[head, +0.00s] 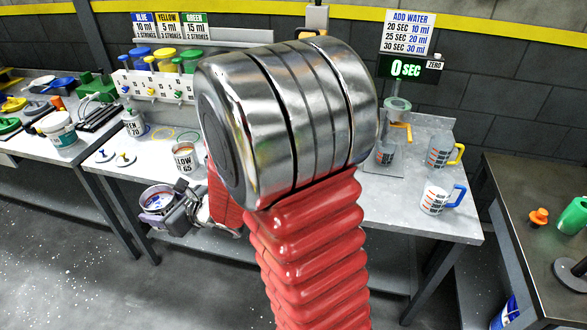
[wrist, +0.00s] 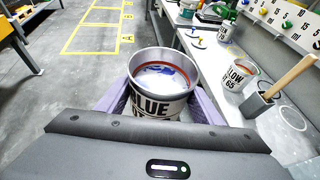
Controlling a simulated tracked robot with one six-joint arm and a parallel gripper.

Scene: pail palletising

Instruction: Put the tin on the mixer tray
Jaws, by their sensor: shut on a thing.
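A metal tin labelled BLUE (wrist: 158,105) is between the jaws of my gripper (wrist: 160,112), which is shut on it. The tin is open on top and holds white paint with a blue patch. In the head view the tin (head: 157,200) and my gripper (head: 172,214) are at the front edge of the bench, left of my arm. A second tin, labelled YELLOW 65 (head: 184,158), stands on the bench top; it also shows in the wrist view (wrist: 238,74). I cannot make out which surface is the mixer tray.
A holder with a wooden stick (wrist: 262,104) stands close right of the tin. Open floor (wrist: 60,80) lies left in the wrist view.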

